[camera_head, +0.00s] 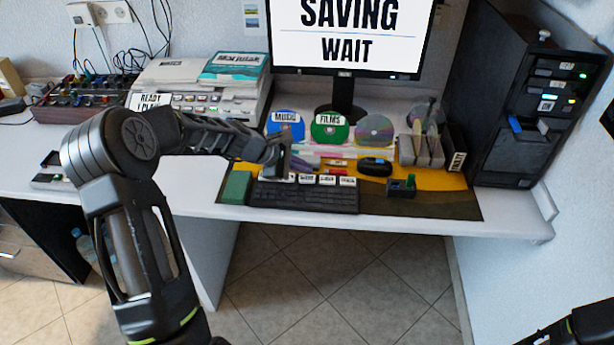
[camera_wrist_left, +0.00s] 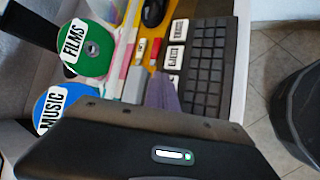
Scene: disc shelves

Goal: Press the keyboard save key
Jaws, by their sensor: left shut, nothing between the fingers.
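The black keyboard (camera_head: 310,197) lies near the desk's front edge, with a row of white labelled keys along its back side. The key labels are too small to read surely in the head view. The keyboard also shows in the left wrist view (camera_wrist_left: 212,65), where part of the label row is hidden behind my gripper body. My left gripper (camera_head: 279,174) is shut and empty, pointing down at the left end of the label row; I cannot tell whether it touches a key. The monitor (camera_head: 348,35) reads SAVING WAIT. My right gripper is out of view.
Behind the keyboard lie a blue MUSIC disc (camera_head: 286,126), a green FILMS disc (camera_head: 330,128) and a plain disc (camera_head: 374,129). A black mouse (camera_head: 375,167) is to the right. A green block (camera_head: 236,188) sits left of the keyboard. A black tower (camera_head: 520,90) stands far right.

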